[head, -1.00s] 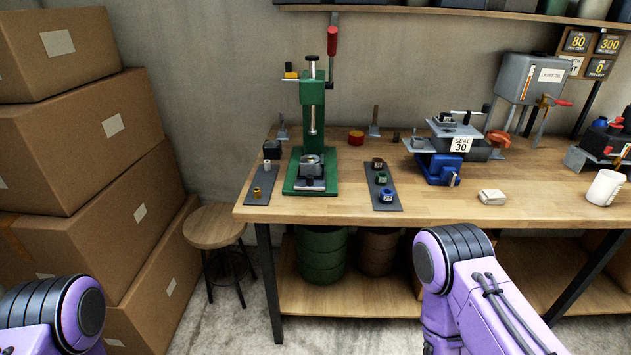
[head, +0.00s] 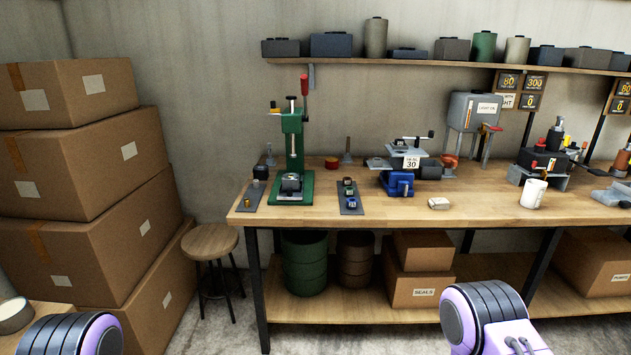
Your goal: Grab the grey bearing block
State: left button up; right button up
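A grey block (head: 291,184), which looks like the bearing block, sits on the base of the green arbor press (head: 292,150) under its ram. The press stands near the left end of the wooden workbench (head: 400,207). The block is small in view and its details are hard to make out. Only purple and black links of my two arms show at the bottom edge, well short of the bench. Neither gripper is in view.
A dark mat (head: 349,198) with small coloured parts lies right of the press. A blue vise (head: 397,183) and a white mug (head: 534,194) stand farther right. A round stool (head: 210,242) and stacked cardboard boxes (head: 75,150) are at the left. Floor before the bench is clear.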

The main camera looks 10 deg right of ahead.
aim_at(293, 183)
jog(key=z, duration=0.55)
jog(key=i, duration=0.85)
jog(key=z, duration=0.25)
